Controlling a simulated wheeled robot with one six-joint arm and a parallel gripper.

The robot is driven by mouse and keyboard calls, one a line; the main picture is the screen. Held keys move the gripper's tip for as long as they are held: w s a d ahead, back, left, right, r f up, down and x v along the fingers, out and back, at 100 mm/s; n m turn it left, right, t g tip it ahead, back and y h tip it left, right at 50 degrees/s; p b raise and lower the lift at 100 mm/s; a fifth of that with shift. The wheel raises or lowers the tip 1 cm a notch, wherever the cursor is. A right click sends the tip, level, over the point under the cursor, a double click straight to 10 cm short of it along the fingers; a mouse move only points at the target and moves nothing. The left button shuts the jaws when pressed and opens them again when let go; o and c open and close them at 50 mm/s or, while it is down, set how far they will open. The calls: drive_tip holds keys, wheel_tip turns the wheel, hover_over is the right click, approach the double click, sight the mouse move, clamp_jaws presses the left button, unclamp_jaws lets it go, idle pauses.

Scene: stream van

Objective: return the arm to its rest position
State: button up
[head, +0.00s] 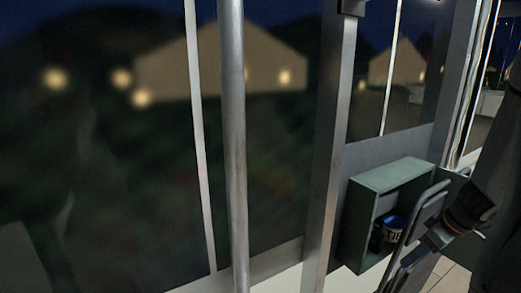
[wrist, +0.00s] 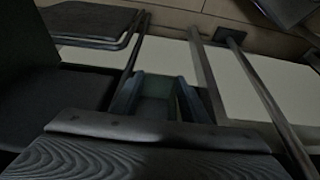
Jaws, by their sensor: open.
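My arm (head: 467,208) comes in from the right edge of the head view, dark with an orange-brown band, and slants down to the left. Its lower end is in front of the green open-fronted box, close to a bent metal rail, and is hard to make out there. In the wrist view my gripper (wrist: 157,100) shows two bluish fingers spread apart. I see nothing held between them. A dark ribbed surface fills the bottom of that view.
The green box (head: 397,174) on the wall holds a dark blue can (head: 390,232). A vertical metal pole (head: 233,140) stands before the dark windows. The bent metal rail (head: 419,212) is near my arm.

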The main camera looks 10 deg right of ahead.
drive_tip(key=w+a+r+g, duration=0.1)
drive_tip(key=a+r, duration=0.1)
drive_tip(key=a, duration=0.4)
drive_tip(key=w+a+r, duration=0.2)
drive_tip(key=a+r, duration=0.1)
drive_tip(key=a, duration=0.4)
drive_tip(key=s+a+r+m+g, duration=0.1)
drive_tip(key=s+a+r, duration=0.25)
drive_tip(key=a, duration=0.65)
drive_tip(key=s+a+r+g, duration=0.25)
drive_tip(key=s+a, duration=0.25)
drive_tip(key=a, duration=0.6)
drive_tip(key=s+a+r+m+h, duration=0.1)
drive_tip(key=s+a+r, duration=0.1)
drive_tip(key=s+a, duration=0.4)
drive_tip(key=s+d+r+m+p, duration=0.1)
drive_tip(key=d+r+p, duration=0.6)
drive_tip(key=p, duration=0.7)
drive_tip(key=shift+s+d+r+m+h, duration=0.25)
drive_tip(key=shift+d+r+m+h, duration=0.15)
drive_tip(key=shift+d+m, duration=0.5)
drive_tip(key=shift+f, duration=0.1)
drive_tip(key=shift+c, duration=0.4)
